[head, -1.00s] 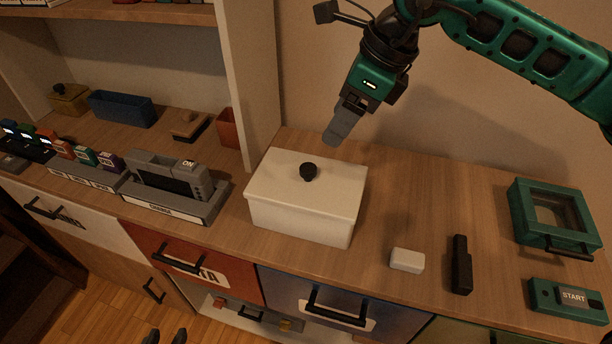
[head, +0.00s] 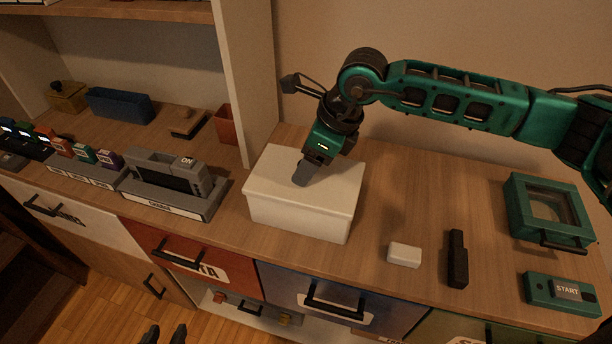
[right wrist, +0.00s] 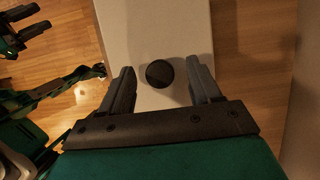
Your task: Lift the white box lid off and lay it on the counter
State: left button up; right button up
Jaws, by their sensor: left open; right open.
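The white box (head: 295,218) stands on the wooden counter (head: 425,200) with its white lid (head: 335,185) on top. In the right wrist view the lid (right wrist: 150,30) fills the middle, and its round black knob (right wrist: 159,74) sits between the two fingers. My right gripper (head: 301,178) is open and points down at the lid's middle, hiding the knob in the head view. I cannot tell whether the fingers touch the knob. My left gripper (head: 165,335) is open and empty, low in front of the drawers at the bottom edge.
Right of the box lie a small white block (head: 404,255) and a black stick-like object (head: 457,259). Further right are a green framed box (head: 549,210) and a START button unit (head: 562,293). A grey console (head: 170,190) and shelf panel (head: 245,80) stand left. Counter behind the white block is clear.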

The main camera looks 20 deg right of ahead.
grip_shut()
dwell(0.6)
